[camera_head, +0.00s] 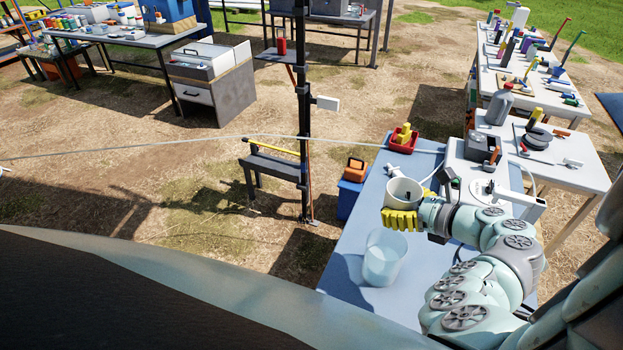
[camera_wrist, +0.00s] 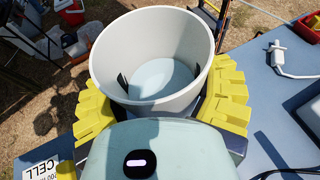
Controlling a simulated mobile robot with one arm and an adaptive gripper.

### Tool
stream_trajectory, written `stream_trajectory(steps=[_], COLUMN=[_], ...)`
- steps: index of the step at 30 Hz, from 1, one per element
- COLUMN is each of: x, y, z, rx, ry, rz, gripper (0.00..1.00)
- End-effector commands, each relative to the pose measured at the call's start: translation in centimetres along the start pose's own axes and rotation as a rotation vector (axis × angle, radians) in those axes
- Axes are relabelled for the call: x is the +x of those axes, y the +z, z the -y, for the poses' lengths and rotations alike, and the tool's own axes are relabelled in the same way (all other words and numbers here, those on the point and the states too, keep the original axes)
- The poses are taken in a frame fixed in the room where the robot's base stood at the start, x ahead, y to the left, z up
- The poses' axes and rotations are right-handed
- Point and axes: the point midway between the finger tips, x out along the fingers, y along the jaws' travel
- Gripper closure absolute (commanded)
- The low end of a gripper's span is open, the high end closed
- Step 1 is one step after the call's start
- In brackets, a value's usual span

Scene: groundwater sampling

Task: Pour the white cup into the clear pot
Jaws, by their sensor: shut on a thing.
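The white cup (camera_head: 404,190) is held in my gripper (camera_head: 402,219), above the blue-grey table and behind the clear pot in the head view. The cup looks about upright. In the wrist view, the cup (camera_wrist: 152,50) sits between the yellow fingers of my gripper (camera_wrist: 160,95), with pale liquid or a pale bottom inside; I cannot tell which. The clear pot (camera_head: 384,258) stands upright on the table, nearer the camera than the cup, and I see nothing distinct inside it. The pot cannot be made out in the wrist view.
The blue-grey table (camera_head: 345,285) has a red tray (camera_head: 403,140) with yellow blocks at its far end. A white box (camera_head: 462,158) with a hose stands right of the cup. A dark post (camera_head: 304,120) rises left of the table, beside a blue box (camera_head: 350,195).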

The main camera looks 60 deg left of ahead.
Motion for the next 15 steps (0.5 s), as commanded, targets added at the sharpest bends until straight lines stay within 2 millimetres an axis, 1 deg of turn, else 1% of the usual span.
stream_trajectory(steps=[1,5,15], x=[0.0,0.1,1.1], y=[0.3,-0.1,-2.5], z=[-0.2,-0.3,-0.3], rx=[0.001,0.002,0.002], ry=[0.002,0.001,0.002], rz=[0.0,0.0,0.0], gripper=[0.71,0.71,0.71])
